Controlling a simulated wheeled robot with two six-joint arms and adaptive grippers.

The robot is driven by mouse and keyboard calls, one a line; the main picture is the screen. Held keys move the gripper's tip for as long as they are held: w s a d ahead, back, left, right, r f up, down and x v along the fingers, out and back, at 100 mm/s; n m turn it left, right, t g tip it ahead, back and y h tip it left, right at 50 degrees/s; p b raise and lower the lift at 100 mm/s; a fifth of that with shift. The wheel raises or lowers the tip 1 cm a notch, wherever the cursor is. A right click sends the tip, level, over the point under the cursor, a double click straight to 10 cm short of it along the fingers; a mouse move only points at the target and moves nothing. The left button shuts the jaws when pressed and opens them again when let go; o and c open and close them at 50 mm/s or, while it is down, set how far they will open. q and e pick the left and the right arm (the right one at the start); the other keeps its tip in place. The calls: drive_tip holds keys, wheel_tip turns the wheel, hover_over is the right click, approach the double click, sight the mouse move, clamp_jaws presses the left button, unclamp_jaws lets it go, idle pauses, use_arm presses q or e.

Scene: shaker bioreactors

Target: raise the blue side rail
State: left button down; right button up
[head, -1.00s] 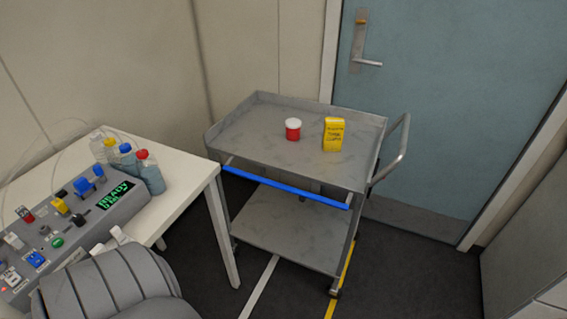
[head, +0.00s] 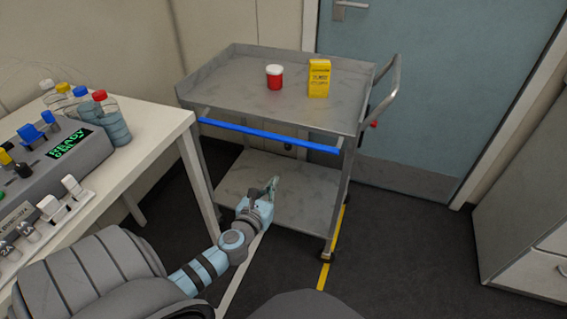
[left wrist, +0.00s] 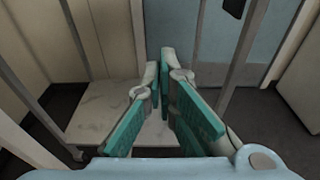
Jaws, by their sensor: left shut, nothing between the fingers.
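The blue side rail (head: 268,136) runs along the near side of the grey steel cart (head: 225,85), just below the top shelf. In the head view its right end is lower in the picture than its left end. My left gripper (head: 273,186) is shut and empty, in front of the cart, below the rail and over the edge of the lower shelf as seen from the head. It is apart from the rail. In the left wrist view the gripper's teal-padded fingers (left wrist: 159,70) point toward the cart; I cannot make out the rail there. My right gripper is not in view.
A red jar with white lid (head: 275,77) and a yellow box (head: 319,78) stand on the cart's top shelf. The lower shelf (head: 305,195) is bare. A white table (head: 160,122) with a control box (head: 60,150) and several bottles stands left. Dark floor is clear at right.

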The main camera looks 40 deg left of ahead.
use_arm(q)
drive_tip(key=shift+w, duration=0.1)
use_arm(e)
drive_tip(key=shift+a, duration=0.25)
use_arm(q)
drive_tip(key=w+a+r, duration=0.2)
drive_tip(key=w+a, duration=0.1)
drive_tip(key=w, duration=0.5)
drive_tip(key=shift+w, duration=0.25)
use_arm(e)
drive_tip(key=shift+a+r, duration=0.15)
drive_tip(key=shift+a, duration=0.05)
use_arm(q)
drive_tip(key=shift+r, duration=0.15)
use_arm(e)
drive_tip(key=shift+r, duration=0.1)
